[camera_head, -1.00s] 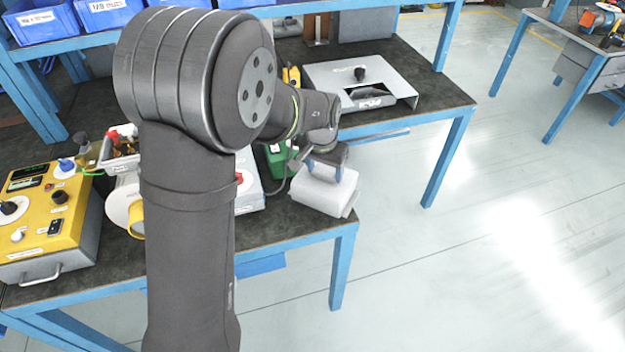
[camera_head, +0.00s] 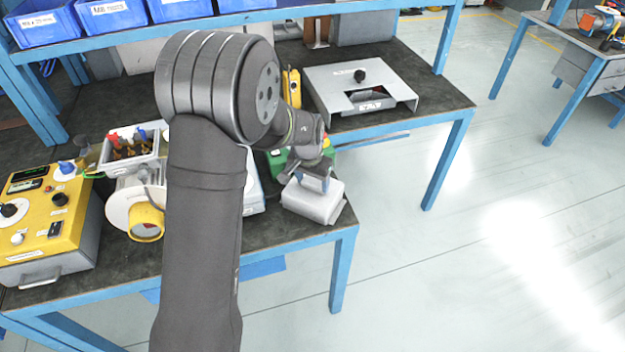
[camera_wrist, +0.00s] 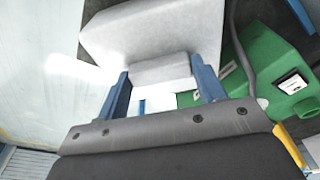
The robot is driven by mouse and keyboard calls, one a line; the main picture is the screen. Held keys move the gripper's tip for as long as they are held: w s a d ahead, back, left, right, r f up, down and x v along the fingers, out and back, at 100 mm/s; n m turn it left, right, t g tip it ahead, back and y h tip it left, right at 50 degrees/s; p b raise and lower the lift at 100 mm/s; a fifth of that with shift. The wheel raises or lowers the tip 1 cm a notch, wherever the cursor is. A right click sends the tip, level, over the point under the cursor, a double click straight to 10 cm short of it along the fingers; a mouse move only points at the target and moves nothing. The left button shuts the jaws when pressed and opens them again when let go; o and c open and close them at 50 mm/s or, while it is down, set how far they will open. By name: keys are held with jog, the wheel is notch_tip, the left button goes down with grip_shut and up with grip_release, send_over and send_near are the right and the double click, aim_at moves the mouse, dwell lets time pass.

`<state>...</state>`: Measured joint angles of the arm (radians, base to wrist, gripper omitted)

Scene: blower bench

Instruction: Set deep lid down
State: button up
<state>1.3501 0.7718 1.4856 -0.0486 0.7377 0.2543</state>
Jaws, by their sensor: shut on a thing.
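The deep lid (camera_head: 313,202) is a pale grey-white box shape with a raised block on top. It is at the bench's front right corner in the head view, roughly level. My gripper (camera_head: 315,178) is above it, with its blue fingers on either side of the raised block. In the wrist view, my gripper (camera_wrist: 164,88) has one finger at each end of that block on the lid (camera_wrist: 145,35). The lid's underside is hidden, so I cannot tell whether it fully rests on the bench.
A green housing (camera_wrist: 268,65) stands close beside the lid, with a dark cable between. A grey metal cover (camera_head: 345,78) with a black knob lies farther back. The bench edge (camera_head: 335,233) is close in front. A yellow control box (camera_head: 45,215) stands far left.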

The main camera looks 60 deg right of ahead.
aim_at(310, 193)
jog(key=o, duration=1.4)
jog(key=r, duration=0.4)
jog(key=a+r, duration=0.1)
jog(key=r, duration=0.7)
jog(key=shift+a, duration=0.4)
jog(key=f, duration=0.4)
jog(key=d+f, duration=0.1)
jog(key=f, duration=0.7)
jog(key=shift+d, duration=0.4)
jog(key=shift+r, duration=1.95)
